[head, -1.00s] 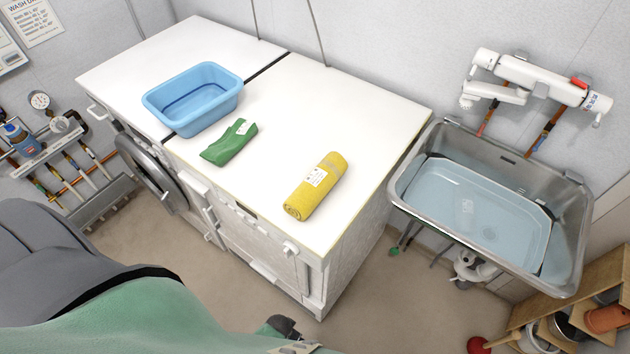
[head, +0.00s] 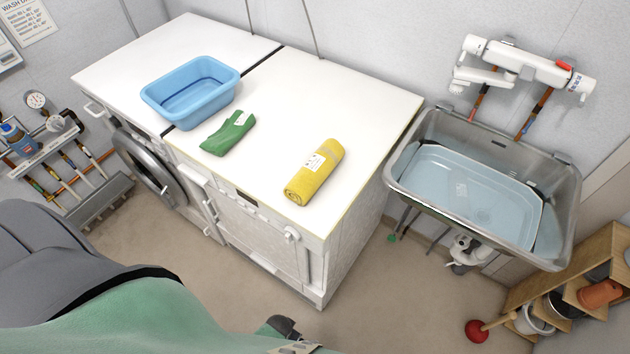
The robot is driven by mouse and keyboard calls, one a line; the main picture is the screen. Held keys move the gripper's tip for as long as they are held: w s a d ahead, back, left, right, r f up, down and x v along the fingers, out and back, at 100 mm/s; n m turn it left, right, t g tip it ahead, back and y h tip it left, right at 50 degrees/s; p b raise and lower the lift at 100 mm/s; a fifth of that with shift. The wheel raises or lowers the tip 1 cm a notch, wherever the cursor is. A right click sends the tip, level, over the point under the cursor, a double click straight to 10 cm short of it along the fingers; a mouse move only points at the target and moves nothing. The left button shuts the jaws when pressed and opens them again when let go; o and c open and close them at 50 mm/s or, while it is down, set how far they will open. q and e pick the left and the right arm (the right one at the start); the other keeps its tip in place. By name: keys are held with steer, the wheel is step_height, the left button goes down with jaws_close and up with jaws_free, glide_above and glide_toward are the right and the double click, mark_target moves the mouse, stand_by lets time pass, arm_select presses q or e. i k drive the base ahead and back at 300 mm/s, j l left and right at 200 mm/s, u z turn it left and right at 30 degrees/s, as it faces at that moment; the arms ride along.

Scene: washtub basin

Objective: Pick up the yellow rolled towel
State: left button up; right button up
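The yellow rolled towel (head: 314,174) lies on the white worktop (head: 290,105), near its front right edge. It has a white label on its upper side, and nothing touches it.
A folded green cloth (head: 228,133) and a blue tub (head: 191,92) stand left of the towel. A metal sink (head: 480,180) with water is at right, past a gap. A red plunger (head: 477,331) and wooden shelf (head: 560,285) stand lower right. Floor before the cabinet is clear.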

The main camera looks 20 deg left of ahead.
mark_target(308, 179)
steer(key=k+z, duration=0.2)
steer(key=k, duration=0.25)
steer(key=k+l+z, duration=0.15)
steer(key=k, duration=0.3)
